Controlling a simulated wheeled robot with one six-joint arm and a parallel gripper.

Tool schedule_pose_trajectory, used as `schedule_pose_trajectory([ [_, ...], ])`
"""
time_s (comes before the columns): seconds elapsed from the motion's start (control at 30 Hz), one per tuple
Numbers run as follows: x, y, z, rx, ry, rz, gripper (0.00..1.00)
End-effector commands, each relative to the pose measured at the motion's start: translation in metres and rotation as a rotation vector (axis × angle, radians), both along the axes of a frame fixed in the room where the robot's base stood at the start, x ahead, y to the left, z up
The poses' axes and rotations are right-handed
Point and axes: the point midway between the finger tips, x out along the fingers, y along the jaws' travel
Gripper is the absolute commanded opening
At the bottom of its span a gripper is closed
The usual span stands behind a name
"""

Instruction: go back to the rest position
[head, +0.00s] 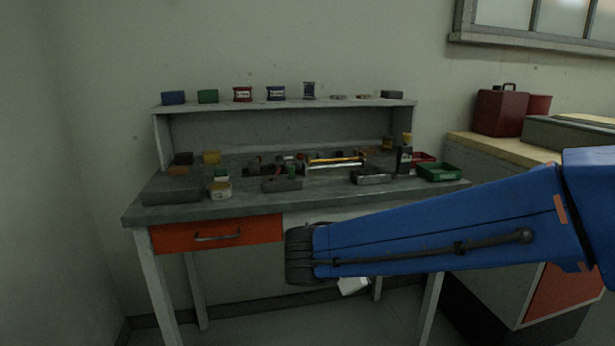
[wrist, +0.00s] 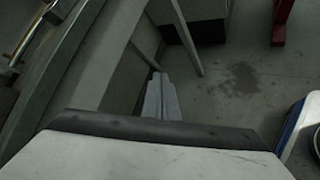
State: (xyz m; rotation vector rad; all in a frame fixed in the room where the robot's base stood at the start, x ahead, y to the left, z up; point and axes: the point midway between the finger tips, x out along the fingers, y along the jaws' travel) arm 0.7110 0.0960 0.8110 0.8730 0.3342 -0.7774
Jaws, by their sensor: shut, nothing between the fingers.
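My gripper (wrist: 159,82) shows in the wrist view as two pale grey fingers lying together. It is shut and empty, with bare floor and the bench's underside behind it. In the head view my blue arm reaches in from the right, in front of the workbench (head: 300,205). Only a small pale piece of my wrist shows below the arm's dark end there. The fingers cannot be made out in that view. No gate valve can be made out in either view.
The workbench has an orange drawer (head: 180,236) and a shelf with several small containers. A green bin (head: 438,172) sits at its right end. A cabinet (head: 500,190) with a dark red box (head: 501,113) stands at the right. The floor (wrist: 235,85) is clear.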

Motion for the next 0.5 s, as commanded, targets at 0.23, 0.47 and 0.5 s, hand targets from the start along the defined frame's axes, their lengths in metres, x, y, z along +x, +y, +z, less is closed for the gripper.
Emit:
schedule_pose_trajectory([
  [0.23, -0.046, -0.091, -0.014, 0.288, 0.025, -0.324, 0.00],
  [0.47, -0.098, -0.143, -0.028, 0.563, 0.014, -0.613, 0.00],
  [0.5, -0.107, -0.149, -0.030, 0.611, 0.009, -0.662, 0.00],
])
